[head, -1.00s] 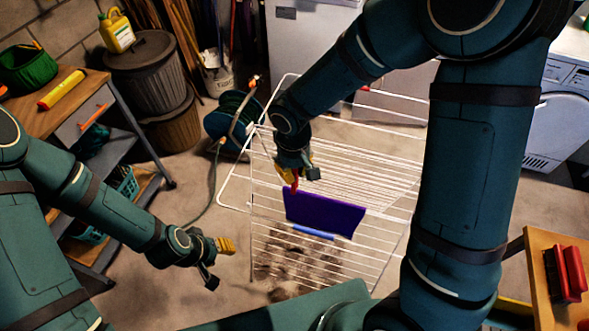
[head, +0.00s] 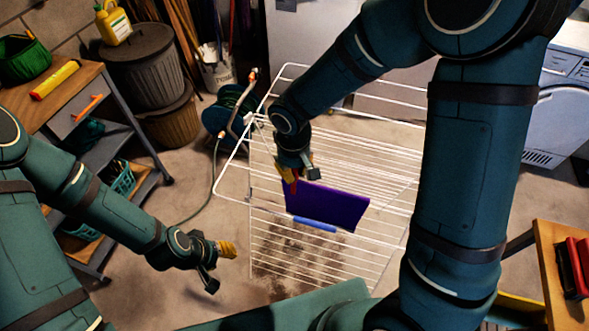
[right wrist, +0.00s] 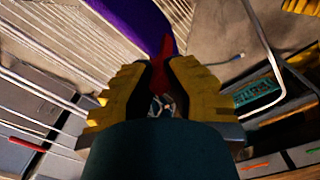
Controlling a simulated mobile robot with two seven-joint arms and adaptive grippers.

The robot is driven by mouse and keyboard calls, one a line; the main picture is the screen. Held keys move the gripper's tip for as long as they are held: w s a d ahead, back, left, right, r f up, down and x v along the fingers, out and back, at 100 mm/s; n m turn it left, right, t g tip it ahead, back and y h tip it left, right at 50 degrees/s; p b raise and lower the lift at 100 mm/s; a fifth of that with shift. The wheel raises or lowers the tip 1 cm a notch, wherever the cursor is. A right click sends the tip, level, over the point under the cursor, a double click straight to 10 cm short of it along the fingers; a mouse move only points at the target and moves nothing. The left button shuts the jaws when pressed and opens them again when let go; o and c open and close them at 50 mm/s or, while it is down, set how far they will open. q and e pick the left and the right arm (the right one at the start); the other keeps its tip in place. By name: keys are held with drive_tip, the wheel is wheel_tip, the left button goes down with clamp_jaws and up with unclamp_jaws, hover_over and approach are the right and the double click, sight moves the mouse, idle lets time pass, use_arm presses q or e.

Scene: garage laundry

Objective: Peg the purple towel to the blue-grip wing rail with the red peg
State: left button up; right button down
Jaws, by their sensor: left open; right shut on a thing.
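The purple towel (head: 330,207) hangs over a rail of the white drying rack. The blue grip (head: 307,224) is on a rail just below the towel's lower edge. My right gripper (head: 294,178) is shut on the red peg (head: 291,187), at the towel's upper left corner in the head view. The red peg (right wrist: 165,48) points away from the yellow fingers in the right wrist view, in front of the towel (right wrist: 135,22). I cannot tell whether it touches the towel or the rail. My left gripper (head: 222,265) is open and empty, left of the rack.
The white drying rack (head: 385,240) stands on a concrete floor. A hose reel (head: 225,115) is behind its left side.

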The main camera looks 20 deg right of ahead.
drive_tip(key=shift+f, duration=0.2)
drive_tip(key=c, duration=1.1)
unclamp_jaws()
drive_tip(key=shift+o, duration=0.2)
drive_tip(key=shift+r, duration=0.1)
wheel_tip(320, 180, up, 12)
drive_tip(key=shift+a, duration=0.15)
drive_tip(key=shift+s, duration=0.1)
